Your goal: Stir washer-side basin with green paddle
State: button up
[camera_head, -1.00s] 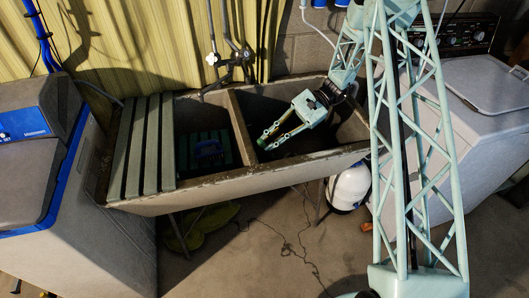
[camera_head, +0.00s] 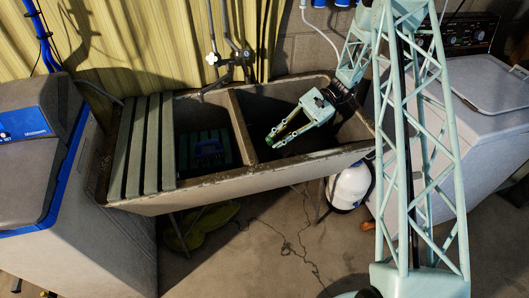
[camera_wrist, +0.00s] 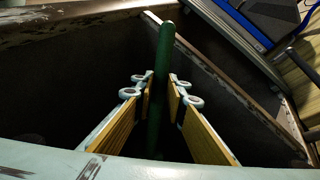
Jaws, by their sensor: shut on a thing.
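My gripper (camera_head: 271,140) reaches down into the right basin (camera_head: 345,153), the one on the side of the washer (camera_head: 490,105). Its fingers are shut on the green paddle (camera_wrist: 164,60). In the wrist view the paddle's dark green handle stands between the two pads, with its top above the fingertips. Only a small green bit of the paddle (camera_head: 269,142) shows at the fingertips in the head view. The paddle's lower end is hidden in the dark basin, and I cannot see the basin's bottom.
A divider (camera_head: 240,125) separates the two basins. A water softener (camera_head: 30,150) stands at left. A white tank (camera_head: 350,186) stands below.

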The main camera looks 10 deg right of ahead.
jog(key=shift+w+a, duration=0.1)
jog(key=shift+w, duration=0.05)
jog(key=shift+w+a, duration=0.35)
jog(key=shift+w, duration=0.35)
jog(key=shift+w+a, duration=0.35)
jog(key=shift+w, duration=0.35)
jog(key=shift+w+a, duration=0.3)
jog(key=shift+a, duration=0.55)
jog(key=shift+w+a, duration=0.25)
jog(key=shift+a, duration=0.55)
